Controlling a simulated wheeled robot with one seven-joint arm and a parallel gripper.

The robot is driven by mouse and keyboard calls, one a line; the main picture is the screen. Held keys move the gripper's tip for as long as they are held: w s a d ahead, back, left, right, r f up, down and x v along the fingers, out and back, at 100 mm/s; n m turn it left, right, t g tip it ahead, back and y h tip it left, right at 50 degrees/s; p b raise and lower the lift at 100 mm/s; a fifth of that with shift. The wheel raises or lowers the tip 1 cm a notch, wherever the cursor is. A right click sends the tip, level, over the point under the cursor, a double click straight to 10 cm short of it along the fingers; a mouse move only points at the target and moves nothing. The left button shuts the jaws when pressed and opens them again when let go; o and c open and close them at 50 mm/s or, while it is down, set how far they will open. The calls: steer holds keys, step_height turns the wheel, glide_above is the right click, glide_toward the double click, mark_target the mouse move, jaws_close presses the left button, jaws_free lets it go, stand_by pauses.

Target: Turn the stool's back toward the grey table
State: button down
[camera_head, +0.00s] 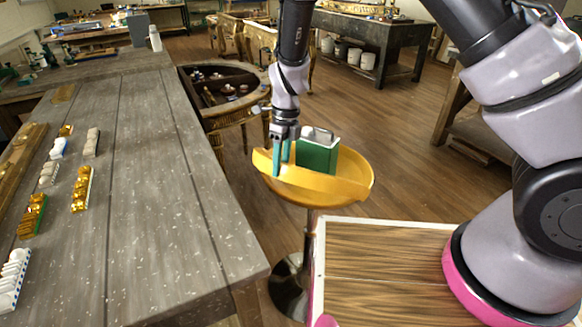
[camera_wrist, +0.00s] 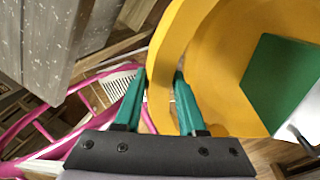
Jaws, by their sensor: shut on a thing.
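The yellow stool (camera_head: 350,176) stands on a dark post and round base, right of the grey table (camera_head: 150,200). Its low curved back (camera_head: 315,188) runs along the near side of the seat, from the left end round to the right, mostly facing my base. My gripper (camera_head: 281,165) comes down from above and is shut on the left part of this back. In the wrist view, the teal fingers (camera_wrist: 160,76) stand on either side of the yellow back (camera_wrist: 160,50). A green box (camera_head: 318,157) with a whitish top rests on the seat, just right of my gripper.
The grey table's near right corner is close to the stool. A round wooden table (camera_head: 215,85) with small items stands behind. My wood-topped base lies in front of the stool. Open floor (camera_head: 410,140) extends to the stool's right.

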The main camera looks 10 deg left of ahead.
mark_target(267, 159)
steer(key=shift+w+a+m, duration=0.45)
steer(key=shift+a, duration=0.25)
steer(key=shift+w+a+m, duration=0.5)
steer(key=shift+a, duration=0.2)
steer(key=shift+w+a+m, duration=0.45)
steer(key=shift+a, duration=0.25)
steer(key=c, duration=0.5)
jaws_free()
steer(key=shift+r, duration=0.1)
step_height(267, 159, up, 10)
steer(key=w+d, duration=0.1)
steer(key=shift+w+d+r, duration=0.2)
steer(key=shift+w+r, duration=0.05)
steer(key=shift+w, duration=0.05)
steer(key=shift+r, duration=0.1)
